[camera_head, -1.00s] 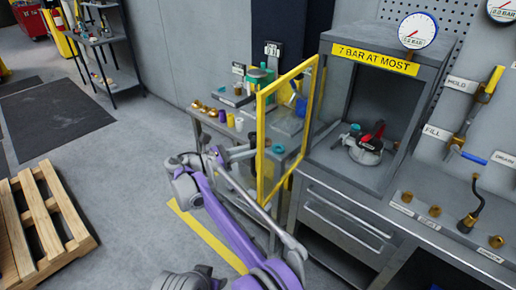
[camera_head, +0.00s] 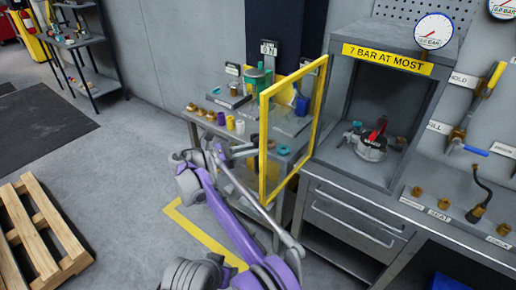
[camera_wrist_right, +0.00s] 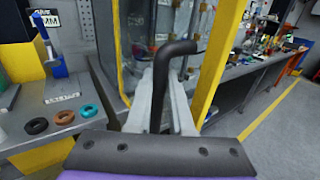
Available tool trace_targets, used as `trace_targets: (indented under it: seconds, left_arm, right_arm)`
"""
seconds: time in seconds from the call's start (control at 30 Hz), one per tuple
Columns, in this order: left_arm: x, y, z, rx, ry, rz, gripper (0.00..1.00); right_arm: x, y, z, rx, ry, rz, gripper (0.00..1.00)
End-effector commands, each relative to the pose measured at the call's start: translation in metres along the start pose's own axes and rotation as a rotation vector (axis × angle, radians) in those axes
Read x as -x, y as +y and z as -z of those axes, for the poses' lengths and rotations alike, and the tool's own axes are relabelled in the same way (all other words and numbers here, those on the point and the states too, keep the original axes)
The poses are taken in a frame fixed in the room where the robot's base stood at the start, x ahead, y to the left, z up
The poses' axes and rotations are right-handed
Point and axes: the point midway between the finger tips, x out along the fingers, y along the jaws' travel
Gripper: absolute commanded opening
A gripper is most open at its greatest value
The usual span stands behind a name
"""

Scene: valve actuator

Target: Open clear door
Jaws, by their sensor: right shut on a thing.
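The clear door (camera_head: 265,150), a clear panel in a yellow frame, stands swung out from the left side of the grey cabinet (camera_head: 345,105), whose front is uncovered. My right gripper (camera_head: 247,150) is at the door's outer edge in the head view, partly hard to make out. In the right wrist view, my right gripper (camera_wrist_right: 160,95) is shut on the black bent door handle (camera_wrist_right: 174,62), with the yellow frame (camera_wrist_right: 220,60) behind it. My left gripper is not in view.
Inside the cabinet sits a device with a red and black part (camera_head: 372,142). A side bench (camera_head: 215,105) with cups and fittings stands behind the door. Drawers (camera_head: 350,215) are below the cabinet. A pallet (camera_head: 40,235) lies on the floor at left, with open floor between.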

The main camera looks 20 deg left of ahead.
Motion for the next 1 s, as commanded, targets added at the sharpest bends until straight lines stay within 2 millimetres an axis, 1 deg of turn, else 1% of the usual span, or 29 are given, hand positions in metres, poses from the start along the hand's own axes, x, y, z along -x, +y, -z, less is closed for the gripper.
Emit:
trace_targets:
  seconds: [0.53,0.57,0.7,0.73,1.0]
  left_arm:
    - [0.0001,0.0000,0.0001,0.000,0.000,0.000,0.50]
    - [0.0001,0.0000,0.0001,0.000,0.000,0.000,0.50]
    - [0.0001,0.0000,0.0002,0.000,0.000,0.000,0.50]
    - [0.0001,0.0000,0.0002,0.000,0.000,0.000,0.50]
    - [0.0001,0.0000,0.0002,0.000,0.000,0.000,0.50]
  right_arm:
    - [0.0016,0.0001,0.0013,0.001,0.002,0.000,0.00]
    - [0.0015,0.0001,0.0013,0.001,0.003,0.000,0.23]
    - [0.0014,0.0001,0.0011,0.001,0.002,0.000,0.48]
    - [0.0014,0.0002,0.0010,0.001,0.002,0.000,0.50]
    - [0.0012,0.0002,0.0005,0.000,0.001,0.000,0.50]
